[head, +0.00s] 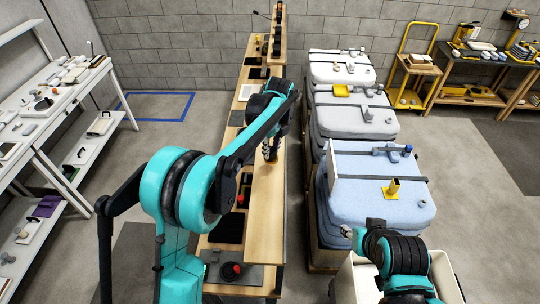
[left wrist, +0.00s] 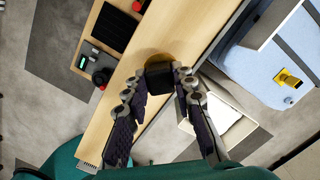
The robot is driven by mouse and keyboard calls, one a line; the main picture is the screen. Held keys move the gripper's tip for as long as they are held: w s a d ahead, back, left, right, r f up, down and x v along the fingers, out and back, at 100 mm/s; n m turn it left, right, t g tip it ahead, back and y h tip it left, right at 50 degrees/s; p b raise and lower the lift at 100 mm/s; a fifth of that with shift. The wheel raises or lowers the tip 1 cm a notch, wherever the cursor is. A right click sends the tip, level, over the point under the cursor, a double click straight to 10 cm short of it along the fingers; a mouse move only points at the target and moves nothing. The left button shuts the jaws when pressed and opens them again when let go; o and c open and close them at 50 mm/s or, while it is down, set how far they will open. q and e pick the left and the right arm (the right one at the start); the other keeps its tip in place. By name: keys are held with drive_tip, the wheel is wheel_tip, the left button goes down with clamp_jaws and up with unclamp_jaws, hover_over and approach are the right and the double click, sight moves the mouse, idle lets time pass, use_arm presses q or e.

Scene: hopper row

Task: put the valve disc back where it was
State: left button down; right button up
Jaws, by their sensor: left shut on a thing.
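My left gripper (head: 270,153) is above the narrow wooden bench in the head view. In the left wrist view its two fingers (left wrist: 160,84) are shut on a small dark blocky thing (left wrist: 159,74). I cannot tell for sure that this is the valve disc. A brownish round patch lies on the wood just beyond it, perhaps its shadow. Whether the held thing touches the wood is unclear. My right arm is folded at the lower right of the head view. A small grey part (head: 347,230) at its left may be the right gripper, but its fingers are not clear.
The wooden bench (head: 266,205) carries a dark tray and red knobs (head: 232,270). Right of it stand hoppers with pale lids (head: 350,205); a yellow fitting (head: 392,189) stands on the nearest. A white bin (head: 352,285) is below my right arm. White shelves (head: 60,110) stand left.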

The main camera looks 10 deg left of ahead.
use_arm(q)
drive_tip(key=shift+a+f, duration=0.15)
drive_tip(key=shift+f, duration=0.05)
wheel_tip(320, 180, down, 4)
drive_tip(key=shift+w+r+p, duration=0.1)
drive_tip(key=shift+w+p, duration=0.05)
drive_tip(key=shift+p, duration=0.25)
drive_tip(key=shift+f, duration=0.2)
drive_tip(key=c, duration=1.3)
unclamp_jaws()
drive_tip(key=shift+o, duration=0.2)
